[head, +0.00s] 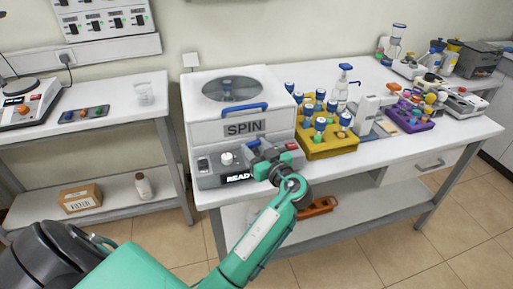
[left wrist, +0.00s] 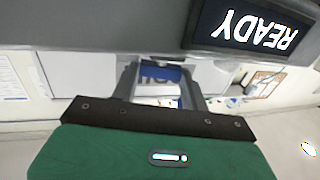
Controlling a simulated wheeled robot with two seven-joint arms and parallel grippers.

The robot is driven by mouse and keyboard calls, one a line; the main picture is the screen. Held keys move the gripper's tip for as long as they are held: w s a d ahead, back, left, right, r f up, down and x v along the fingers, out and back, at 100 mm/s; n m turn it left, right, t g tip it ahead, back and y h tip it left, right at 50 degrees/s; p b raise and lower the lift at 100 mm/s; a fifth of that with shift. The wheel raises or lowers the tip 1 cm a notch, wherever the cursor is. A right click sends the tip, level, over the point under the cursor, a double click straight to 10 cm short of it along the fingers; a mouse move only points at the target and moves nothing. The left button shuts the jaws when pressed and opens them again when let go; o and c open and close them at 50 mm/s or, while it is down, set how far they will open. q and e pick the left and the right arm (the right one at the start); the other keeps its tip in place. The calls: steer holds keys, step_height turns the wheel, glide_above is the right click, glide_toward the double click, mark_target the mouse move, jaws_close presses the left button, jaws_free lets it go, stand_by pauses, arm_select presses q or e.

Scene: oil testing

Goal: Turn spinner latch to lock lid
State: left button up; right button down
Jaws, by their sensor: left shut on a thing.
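The white spinner (head: 240,88), labelled SPIN, stands on the near left of the bench. Its lid (head: 234,88), with a round window and a blue handle (head: 245,111), looks closed. My left gripper (head: 264,152) is at the front panel, just right of the READY display, shut on the spinner latch. Only a small blue part of the latch (head: 253,143) shows beside the fingers. In the left wrist view a blue piece (left wrist: 160,74) lies between the fingers. The latch's exact angle is hidden. My right gripper is out of view.
A yellow rack (head: 330,148) of blue-capped tubes stands close right of the spinner. A gap separates the bench from a left table (head: 110,110).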

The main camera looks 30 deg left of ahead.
arm_select(q)
steer(key=shift+s+a+f+m+t+h+b, duration=0.1)
steer(key=shift+s+f+m+t+h+b, duration=0.1)
steer(key=shift+m+t+h+b, duration=0.25)
steer(key=shift+s+m+t+h+b, duration=0.1)
steer(key=shift+m+t+h+b, duration=0.3)
steer(key=shift+m+t, duration=0.45)
steer(key=shift+a+r+t+h, duration=0.15)
steer(key=shift+t+h, duration=0.3)
steer(key=shift+t, duration=0.25)
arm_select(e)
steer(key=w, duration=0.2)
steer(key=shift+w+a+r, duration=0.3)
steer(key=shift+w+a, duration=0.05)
arm_select(q)
steer(key=o, duration=1)
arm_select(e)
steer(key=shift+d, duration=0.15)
